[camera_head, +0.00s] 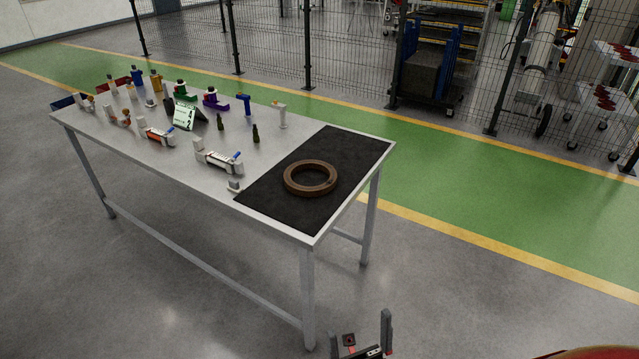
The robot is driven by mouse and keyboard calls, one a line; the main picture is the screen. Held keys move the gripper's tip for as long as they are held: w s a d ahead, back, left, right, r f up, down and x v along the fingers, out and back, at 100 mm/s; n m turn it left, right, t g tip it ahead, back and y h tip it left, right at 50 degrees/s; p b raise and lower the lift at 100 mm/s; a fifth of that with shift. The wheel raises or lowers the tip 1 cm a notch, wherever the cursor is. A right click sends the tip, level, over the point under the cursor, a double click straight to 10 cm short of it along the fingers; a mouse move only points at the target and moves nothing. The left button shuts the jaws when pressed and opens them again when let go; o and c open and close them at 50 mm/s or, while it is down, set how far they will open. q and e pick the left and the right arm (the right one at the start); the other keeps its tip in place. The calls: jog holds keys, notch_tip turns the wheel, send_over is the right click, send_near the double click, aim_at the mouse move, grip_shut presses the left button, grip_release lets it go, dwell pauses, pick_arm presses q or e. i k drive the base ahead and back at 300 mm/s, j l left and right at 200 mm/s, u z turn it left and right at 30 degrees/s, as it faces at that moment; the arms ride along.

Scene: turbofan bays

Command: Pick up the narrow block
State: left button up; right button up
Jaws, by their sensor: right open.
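Several small parts stand on the grey metal table (150,180). I cannot tell for sure which is the narrow block; upright slim pieces include a whitish one (282,115) near the back edge and a blue one (246,106) left of it. My right gripper (361,338) shows at the bottom edge, partly cut off. It is open and empty, in front of the table and well apart from the parts. My left gripper is out of view.
A brown ring (290,186) lies on a black mat (345,150) at the table's right end. Two dark green bottle-like pieces (256,134) and white-and-orange parts (160,136) stand left of it. A wire fence (270,50) runs behind. Floor in front is clear.

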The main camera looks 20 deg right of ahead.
aim_at(234, 186)
jog(key=i+j+z, duration=0.7)
jog(key=i+j, duration=0.2)
